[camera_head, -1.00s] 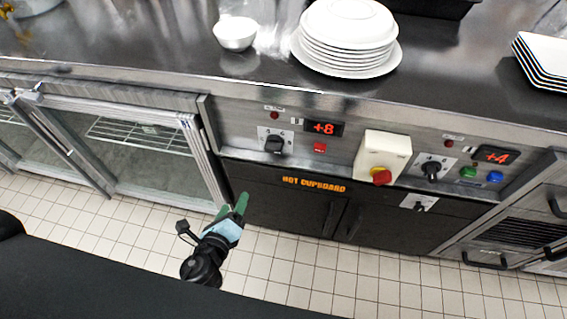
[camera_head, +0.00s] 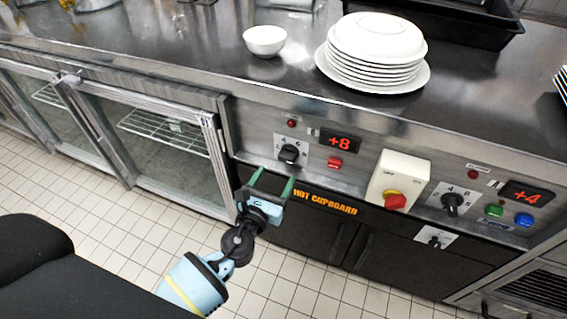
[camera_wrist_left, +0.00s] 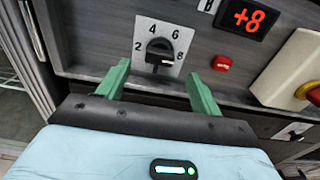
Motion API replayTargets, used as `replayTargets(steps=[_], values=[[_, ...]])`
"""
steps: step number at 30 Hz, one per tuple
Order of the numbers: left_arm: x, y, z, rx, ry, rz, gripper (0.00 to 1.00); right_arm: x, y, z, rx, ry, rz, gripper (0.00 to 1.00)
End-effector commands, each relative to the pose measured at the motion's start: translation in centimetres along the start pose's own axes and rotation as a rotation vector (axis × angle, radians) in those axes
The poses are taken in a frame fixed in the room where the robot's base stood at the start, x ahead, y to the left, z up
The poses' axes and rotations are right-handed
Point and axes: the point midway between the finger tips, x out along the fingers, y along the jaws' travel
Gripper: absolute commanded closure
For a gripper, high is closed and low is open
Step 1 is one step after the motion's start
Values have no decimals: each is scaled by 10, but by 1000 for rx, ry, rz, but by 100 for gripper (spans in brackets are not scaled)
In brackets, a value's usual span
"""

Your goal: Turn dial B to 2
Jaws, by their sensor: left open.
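The dial nearest my left gripper is a black knob (camera_head: 289,153) on a white plate below a red +8 display (camera_head: 340,144). In the left wrist view the knob (camera_wrist_left: 160,52) is ringed by 2, 4, 6 and 8, and its handle lies toward 8. A cropped letter tag (camera_wrist_left: 208,5) beside the display may read B. My left gripper (camera_head: 272,182) is open and empty, just below and in front of this knob. Its green fingertips (camera_wrist_left: 160,75) spread to either side of the knob, apart from it. My right gripper is out of view.
A red button (camera_head: 334,163) sits right of the knob. Further right are a cream box with a red switch (camera_head: 396,201), another dial (camera_head: 453,203) under a +4 display, green and blue buttons, and a small lower dial (camera_head: 435,240). Plates (camera_head: 372,60) stand on the counter above.

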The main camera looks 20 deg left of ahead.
Motion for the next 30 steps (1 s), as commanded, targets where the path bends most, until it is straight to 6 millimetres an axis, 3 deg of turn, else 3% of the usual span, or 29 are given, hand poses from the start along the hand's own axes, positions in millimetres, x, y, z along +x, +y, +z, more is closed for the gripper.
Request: replayTargets(steps=[6,12,23,30], values=[[34,0,0,-2,-1,0,35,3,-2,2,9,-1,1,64],[54,0,0,-2,0,0,35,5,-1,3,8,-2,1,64],[59,0,0,-3,0,0,35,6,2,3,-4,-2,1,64],[59,0,0,-3,1,0,63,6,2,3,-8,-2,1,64]])
